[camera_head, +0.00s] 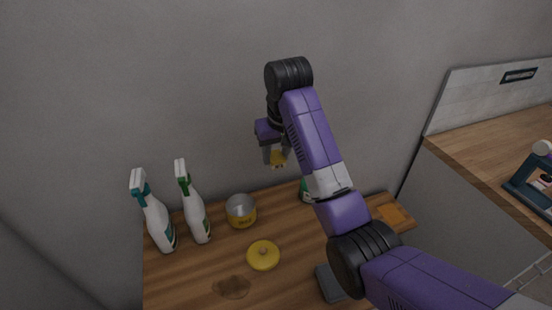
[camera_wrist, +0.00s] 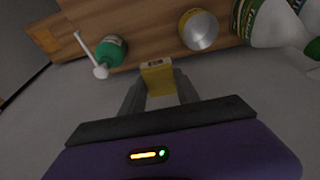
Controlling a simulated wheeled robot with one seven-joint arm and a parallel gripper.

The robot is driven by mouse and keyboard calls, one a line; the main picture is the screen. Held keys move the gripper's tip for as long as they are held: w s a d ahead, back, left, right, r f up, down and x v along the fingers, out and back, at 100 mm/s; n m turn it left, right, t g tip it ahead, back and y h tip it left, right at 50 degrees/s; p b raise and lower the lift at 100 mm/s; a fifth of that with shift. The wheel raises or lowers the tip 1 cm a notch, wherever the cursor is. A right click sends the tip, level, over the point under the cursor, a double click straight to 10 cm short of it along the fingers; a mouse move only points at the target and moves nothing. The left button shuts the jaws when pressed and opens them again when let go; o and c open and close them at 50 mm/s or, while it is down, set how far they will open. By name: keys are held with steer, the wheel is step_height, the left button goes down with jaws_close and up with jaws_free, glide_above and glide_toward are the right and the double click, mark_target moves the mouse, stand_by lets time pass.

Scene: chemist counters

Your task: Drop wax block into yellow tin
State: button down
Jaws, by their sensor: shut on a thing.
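My gripper (camera_head: 275,157) is raised above the back of the wooden counter. It is shut on a small yellow wax block (camera_head: 278,159), which also shows between the fingers in the wrist view (camera_wrist: 157,76). The yellow tin (camera_head: 241,211) stands open on the counter, below and to the left of my gripper in the head view. In the wrist view the tin (camera_wrist: 199,31) is up and to the right of the block, and its grey inside looks empty. A yellow lid with a knob (camera_head: 263,255) lies on the counter in front of the tin.
Two spray bottles (camera_head: 158,222) (camera_head: 194,211) stand left of the tin. A green container (camera_wrist: 111,50) with a white-tipped stick beside it is partly behind my arm in the head view. A dark grey block (camera_head: 329,283), a brown stain (camera_head: 232,287) and an orange square (camera_head: 393,215) are on the counter.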

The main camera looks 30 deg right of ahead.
steer(key=shift+d, duration=0.1)
steer(key=shift+d, duration=0.15)
steer(key=shift+w+d+r, duration=0.1)
steer(key=shift+r, duration=0.1)
steer(key=w+a+f, duration=0.3)
steer(key=a+f, duration=0.1)
steer(key=a, duration=0.6)
steer(key=f+b, duration=0.4)
steer(key=b, duration=0.1)
steer(key=f+b, duration=0.1)
steer(key=b, duration=0.1)
steer(key=shift+s+d+f, duration=0.1)
steer(key=shift+d+f, duration=0.15)
steer(key=shift+f, duration=0.15)
steer(key=c, duration=0.8)
jaws_free()
